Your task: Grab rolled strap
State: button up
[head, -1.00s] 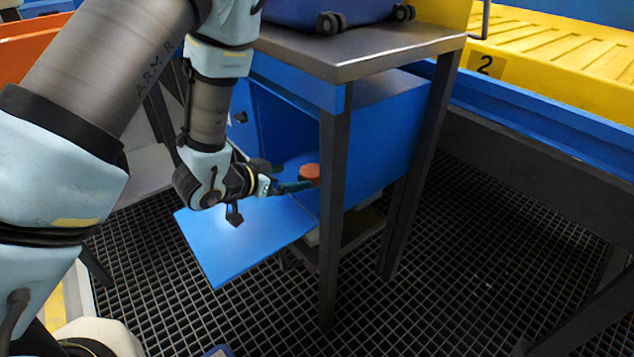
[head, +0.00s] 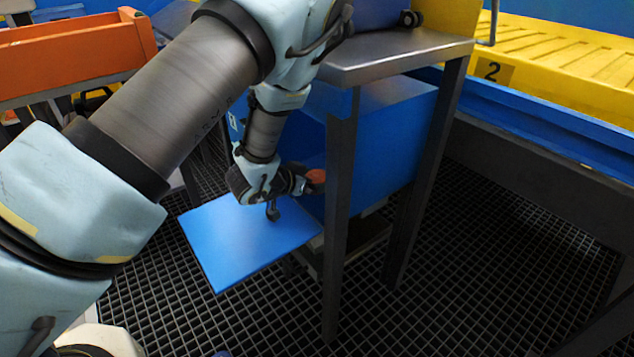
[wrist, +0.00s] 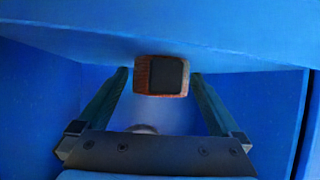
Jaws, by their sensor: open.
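The rolled strap (wrist: 145,75), orange-brown with a dark square face, lies inside the blue cabinet in the wrist view. It shows as a small orange piece at the cabinet opening in the head view (head: 316,176). My gripper (wrist: 159,77) is open, with one finger on each side of the strap near the fingertips. The strap sits between or just past the tips; I cannot tell whether they touch it. In the head view the fingers are mostly hidden by my wrist and the table leg.
The cabinet (head: 392,130) stands under a metal-topped table (head: 400,50). Its door (head: 245,240) is folded down flat in front. A dark table leg (head: 338,220) stands close to my wrist. A yellow tray (head: 570,60) is at the right.

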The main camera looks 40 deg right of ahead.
jog(key=shift+c, duration=0.4)
jog(key=c, duration=1.2)
